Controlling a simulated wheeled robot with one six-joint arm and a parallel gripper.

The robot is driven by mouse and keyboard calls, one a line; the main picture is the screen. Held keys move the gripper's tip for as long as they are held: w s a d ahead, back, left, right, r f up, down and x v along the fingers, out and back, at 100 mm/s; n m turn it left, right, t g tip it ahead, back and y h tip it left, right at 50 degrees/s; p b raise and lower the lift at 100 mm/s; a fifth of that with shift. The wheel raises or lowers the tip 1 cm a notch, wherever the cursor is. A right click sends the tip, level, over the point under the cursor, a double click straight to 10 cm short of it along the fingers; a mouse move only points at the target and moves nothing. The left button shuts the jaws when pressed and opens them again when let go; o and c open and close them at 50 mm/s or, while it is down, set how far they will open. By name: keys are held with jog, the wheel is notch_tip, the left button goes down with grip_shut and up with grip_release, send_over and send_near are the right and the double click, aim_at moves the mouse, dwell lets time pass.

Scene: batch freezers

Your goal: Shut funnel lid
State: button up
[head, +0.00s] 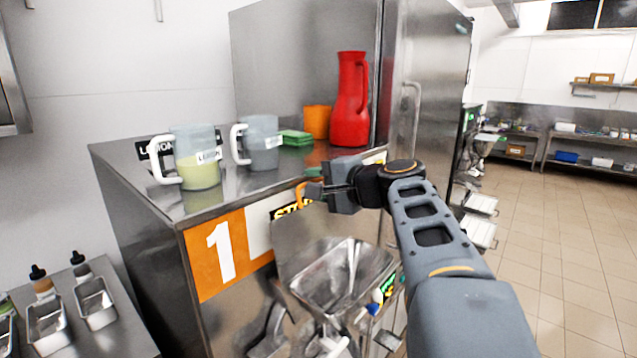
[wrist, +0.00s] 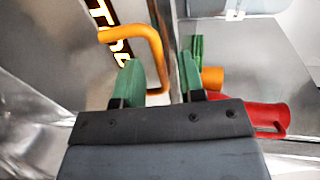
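The steel funnel (head: 345,278) on the front of machine 1 is uncovered, and I see into its basin. A flat steel panel that looks like its lid (head: 312,238) stands raised behind it. An orange handle (head: 300,191) shows at the panel's top, partly behind my gripper (head: 314,190). In the wrist view the bent orange handle (wrist: 152,42) reaches down between the green fingers of my gripper (wrist: 160,62). The fingers are apart, with gaps beside the handle. I cannot tell whether either finger touches it.
On the machine top (head: 125,160) stand two pitchers (head: 199,172) (head: 262,155), green pads (head: 296,138), an orange container (head: 317,121) and a red jug (head: 348,100). Bottles and small steel pans (head: 95,300) sit at lower left. Open tiled floor (head: 560,250) lies right.

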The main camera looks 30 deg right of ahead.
grip_shut()
jog(key=shift+f+b, duration=0.1)
jog(key=shift+b, duration=0.2)
